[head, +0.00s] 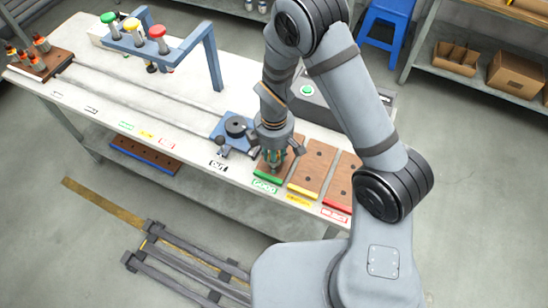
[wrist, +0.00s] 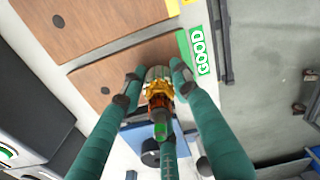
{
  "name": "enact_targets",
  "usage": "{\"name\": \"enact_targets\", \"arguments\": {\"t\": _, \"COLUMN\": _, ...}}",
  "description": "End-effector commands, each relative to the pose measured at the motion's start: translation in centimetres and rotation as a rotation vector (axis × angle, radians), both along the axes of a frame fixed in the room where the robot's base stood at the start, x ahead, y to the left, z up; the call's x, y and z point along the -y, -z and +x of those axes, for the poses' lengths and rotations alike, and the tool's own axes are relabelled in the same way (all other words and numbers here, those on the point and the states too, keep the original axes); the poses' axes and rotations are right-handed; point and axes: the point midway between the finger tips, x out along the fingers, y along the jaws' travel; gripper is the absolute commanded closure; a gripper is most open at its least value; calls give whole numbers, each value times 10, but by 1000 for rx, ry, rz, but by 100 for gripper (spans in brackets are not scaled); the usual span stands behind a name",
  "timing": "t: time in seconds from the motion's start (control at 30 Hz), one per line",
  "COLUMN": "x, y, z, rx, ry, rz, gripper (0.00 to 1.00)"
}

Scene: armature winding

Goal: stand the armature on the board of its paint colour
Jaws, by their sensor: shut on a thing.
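My gripper (head: 273,160) points down over the green-edged board (head: 266,178) at the front of the bench. In the wrist view, my gripper (wrist: 157,75) is shut on the armature (wrist: 158,95), which has copper windings and a green-painted end (wrist: 160,130). The green-edged board shows behind it in the wrist view (wrist: 110,72), with the "GOOD" label beside it. The fingers largely hide the armature in the head view. I cannot tell whether its lower end touches the board. The yellow-edged board (head: 314,168) and red-edged board (head: 341,186) stand to the right, with bare tops.
A blue fixture with a black round part (head: 235,126) is close to the left of my gripper. A blue gantry (head: 157,45) with green, yellow and red caps stands farther left. A brown rack (head: 40,66) holds several armatures at the far left. A grey box (head: 318,106) stands behind.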

Motion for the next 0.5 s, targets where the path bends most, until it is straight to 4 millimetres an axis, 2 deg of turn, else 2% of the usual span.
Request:
{"name": "enact_targets", "arguments": {"t": 0.2, "x": 0, "y": 1, "z": 0, "rx": 0, "ry": 0, "rz": 0, "gripper": 100}}
{"name": "enact_targets", "arguments": {"t": 0.23, "x": 0, "y": 1, "z": 0, "rx": 0, "ry": 0, "rz": 0, "gripper": 69}}
{"name": "enact_targets", "arguments": {"t": 0.5, "x": 0, "y": 1, "z": 0, "rx": 0, "ry": 0, "rz": 0, "gripper": 53}}
